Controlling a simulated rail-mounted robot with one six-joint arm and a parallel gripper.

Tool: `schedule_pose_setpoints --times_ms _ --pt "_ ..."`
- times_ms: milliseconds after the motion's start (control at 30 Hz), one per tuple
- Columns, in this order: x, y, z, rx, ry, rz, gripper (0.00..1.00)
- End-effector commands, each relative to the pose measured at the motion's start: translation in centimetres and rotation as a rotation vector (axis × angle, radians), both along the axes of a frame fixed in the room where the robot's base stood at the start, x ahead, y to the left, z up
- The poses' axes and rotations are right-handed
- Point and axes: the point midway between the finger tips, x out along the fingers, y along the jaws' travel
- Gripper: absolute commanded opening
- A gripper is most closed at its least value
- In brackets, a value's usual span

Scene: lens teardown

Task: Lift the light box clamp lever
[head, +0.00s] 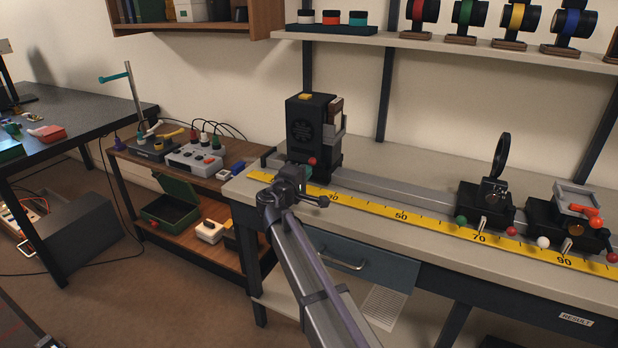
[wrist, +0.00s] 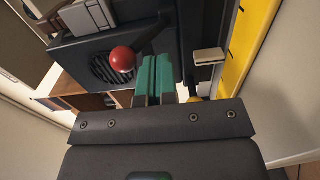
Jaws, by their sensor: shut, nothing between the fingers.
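The light box (head: 310,132) is a black box with a yellow top button, standing at the left end of the rail; its vented dark face (wrist: 85,62) fills the upper left of the wrist view. A red ball knob (head: 312,161) sits low on its front; in the wrist view the red ball (wrist: 123,59) is just left of my fingers. A pale flat tab (wrist: 208,56) is to their right. I cannot tell for certain which part is the clamp lever. My gripper (head: 303,172) is shut and empty, its teal fingers (wrist: 154,74) close to the box's base; contact is unclear.
A yellow scale (head: 400,215) runs along the bench's front edge. Two black carriers (head: 486,208) (head: 566,225) stand farther right on the rail (head: 400,190). The rail between is clear. A shelf (head: 450,45) hangs above, and a low wooden side table (head: 205,185) stands left.

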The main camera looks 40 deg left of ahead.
Motion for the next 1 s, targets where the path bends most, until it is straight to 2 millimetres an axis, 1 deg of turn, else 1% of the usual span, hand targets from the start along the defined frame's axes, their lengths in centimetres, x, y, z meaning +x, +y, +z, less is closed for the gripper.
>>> schedule_pose_setpoints --times_ms 167,500,600,1000 --pt "-1.4 -0.3 -0.4 0.0 0.0 0.001 0.0" --pt "-5.8 -1.0 -1.0 0.0 0.0 0.001 0.0" --pt "-6.7 -1.2 -1.2 0.0 0.0 0.001 0.0" --pt "-6.9 -1.1 -1.1 0.0 0.0 0.0 0.0"
